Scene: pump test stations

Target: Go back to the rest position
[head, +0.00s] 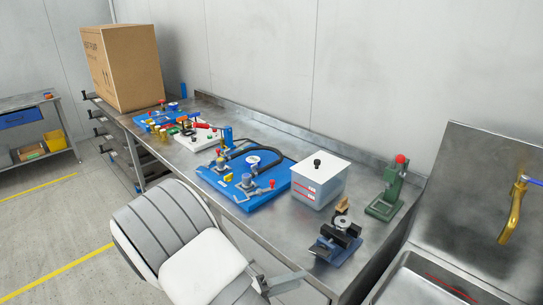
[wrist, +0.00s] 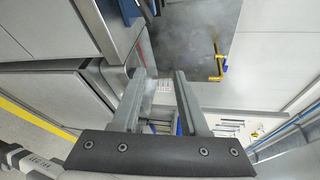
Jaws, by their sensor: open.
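My gripper (wrist: 164,75) shows in the wrist view with its two grey fingers apart and nothing held between them. In the head view my arm reaches in from the bottom, in front of the steel bench (head: 285,240), and its end is low beside the bench's front edge. No rest-position marker shows in either view.
On the bench are a blue pump board (head: 262,200), a lidded grey box (head: 318,184), a black-and-blue vise (head: 337,245), a green press (head: 384,196) and a cardboard box (head: 130,68). A sink with a brass tap (head: 513,212) stands right. Floor is open at left.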

